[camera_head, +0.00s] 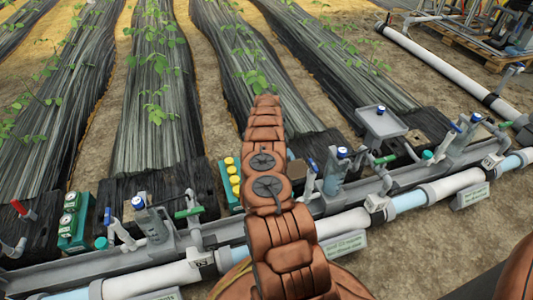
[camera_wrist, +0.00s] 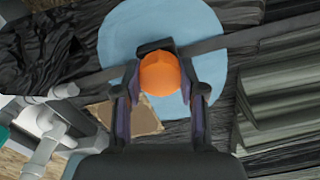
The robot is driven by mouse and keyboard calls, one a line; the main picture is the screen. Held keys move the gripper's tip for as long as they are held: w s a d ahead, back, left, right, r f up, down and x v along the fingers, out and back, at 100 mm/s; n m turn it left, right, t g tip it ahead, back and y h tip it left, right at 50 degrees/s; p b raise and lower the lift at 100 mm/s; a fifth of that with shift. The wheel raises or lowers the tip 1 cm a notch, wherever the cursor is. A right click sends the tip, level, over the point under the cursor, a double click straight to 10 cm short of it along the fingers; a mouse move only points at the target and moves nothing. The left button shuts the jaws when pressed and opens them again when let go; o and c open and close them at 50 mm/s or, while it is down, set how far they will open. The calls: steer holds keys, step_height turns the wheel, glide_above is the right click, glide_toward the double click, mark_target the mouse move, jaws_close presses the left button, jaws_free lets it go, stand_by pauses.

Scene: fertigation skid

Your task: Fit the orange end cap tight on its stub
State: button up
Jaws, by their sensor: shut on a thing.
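In the wrist view the orange end cap (camera_wrist: 160,73) sits between the two fingertips of my gripper (camera_wrist: 163,75). The fingers are shut on it from both sides. A flat light-blue disc (camera_wrist: 120,38) shows behind the cap; I cannot tell how far apart they are. The stub for the cap cannot be made out, and I see no clear sign of the cap being on one. In the head view my arm hides the gripper and the cap.
A white and clear pipeline (camera_head: 345,223) with grey valves crosses the front. A grey tray (camera_head: 383,123) stands at right. A green box with yellow caps (camera_head: 232,180) is left of my arm. A brown square piece (camera_wrist: 128,116) lies below the disc in the wrist view.

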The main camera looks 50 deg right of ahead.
steer(key=shift+s+a+f, duration=0.1)
steer(key=shift+s+f, duration=0.05)
steer(key=shift+s, duration=0.2)
